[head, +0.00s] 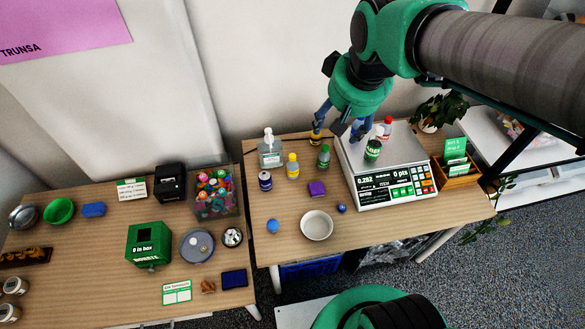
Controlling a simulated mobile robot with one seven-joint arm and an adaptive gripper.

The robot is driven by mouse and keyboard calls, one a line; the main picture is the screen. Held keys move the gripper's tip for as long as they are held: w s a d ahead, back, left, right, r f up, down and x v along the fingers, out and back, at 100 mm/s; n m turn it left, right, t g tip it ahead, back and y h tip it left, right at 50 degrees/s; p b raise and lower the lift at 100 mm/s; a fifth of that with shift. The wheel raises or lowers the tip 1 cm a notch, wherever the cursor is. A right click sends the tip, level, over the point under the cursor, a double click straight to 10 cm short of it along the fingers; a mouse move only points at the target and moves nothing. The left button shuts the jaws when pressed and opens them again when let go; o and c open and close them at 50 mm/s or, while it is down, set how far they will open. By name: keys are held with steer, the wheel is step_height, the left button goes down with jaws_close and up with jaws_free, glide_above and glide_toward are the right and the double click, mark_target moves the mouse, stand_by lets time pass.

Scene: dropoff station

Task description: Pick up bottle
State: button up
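Several bottles stand on the right table. A clear pump bottle (269,152) is at the back left, with a yellow bottle (293,166) and a green bottle (324,157) to its right. A blue-and-white bottle (265,181) stands in front of the pump bottle. A white bottle with a green label (373,149) and a red-capped bottle (387,127) are on the scale (396,196). A small yellow item (315,139) is partly hidden by my gripper. My gripper (341,128) points down at the table's back, left of the scale's bottles. Its fingers look spread, with nothing visibly held.
A white bowl (316,226), purple block (317,188), blue ball (273,226) and small dark blue ball (341,208) lie in front. A wooden box with green cards (458,172) and a plant (437,111) are right of the scale. The left table holds a green box (149,244).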

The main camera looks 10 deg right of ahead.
steer(key=w+a+f+g, duration=0.1)
steer(key=w+f, duration=0.4)
steer(key=w, duration=0.3)
steer(key=n+g, duration=0.3)
glide_above(292, 156)
step_height(292, 156, down, 29)
steer(key=shift+d+f, duration=0.1)
steer(key=shift+f, duration=0.5)
steer(key=shift+f+b, duration=0.3)
steer(key=shift+f, duration=4)
steer(key=shift+f, duration=0.1)
